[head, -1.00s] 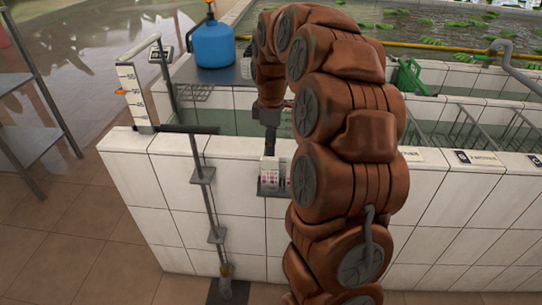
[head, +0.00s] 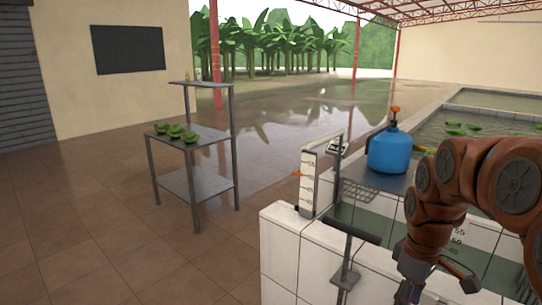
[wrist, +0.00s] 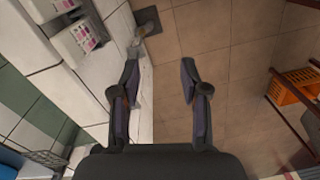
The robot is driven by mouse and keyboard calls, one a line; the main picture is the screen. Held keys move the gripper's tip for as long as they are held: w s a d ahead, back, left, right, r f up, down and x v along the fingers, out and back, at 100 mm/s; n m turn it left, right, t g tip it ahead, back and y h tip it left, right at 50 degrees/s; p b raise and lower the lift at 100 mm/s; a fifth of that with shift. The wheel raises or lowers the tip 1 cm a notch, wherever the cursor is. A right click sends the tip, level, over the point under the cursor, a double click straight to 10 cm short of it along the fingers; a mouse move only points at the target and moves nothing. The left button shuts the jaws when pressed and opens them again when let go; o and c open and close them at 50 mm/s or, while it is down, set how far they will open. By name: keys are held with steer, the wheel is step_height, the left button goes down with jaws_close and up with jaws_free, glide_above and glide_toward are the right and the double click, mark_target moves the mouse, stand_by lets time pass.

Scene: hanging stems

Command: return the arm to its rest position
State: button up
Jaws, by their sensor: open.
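My brown arm shows at the right of the head view, bent over beside the white-tiled tank (head: 281,240). Below the fingers are brown floor tiles (wrist: 222,80) and the tank's white side wall (wrist: 118,30).
A blue jug (head: 389,152) stands on a grey shelf at the tank's corner, close to my arm. A metal stand (head: 196,183) with green bunches is at left. An orange crate (wrist: 296,88) shows at right in the wrist view.

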steer(key=s+a+f+m, duration=0.1)
steer(key=s+a+m, duration=0.1)
steer(key=s, duration=0.5)
steer(key=s+a+f+m, duration=0.2)
steer(key=s+a, duration=0.2)
steer(key=s, duration=0.3)
steer(key=s+a+f+m+g, duration=0.1)
steer(key=s+a+f+m, duration=0.1)
steer(key=s, duration=0.5)
steer(key=shift+s+a+m, duration=0.4)
steer(key=shift+a+m, duration=0.1)
steer(key=shift+a, duration=0.25)
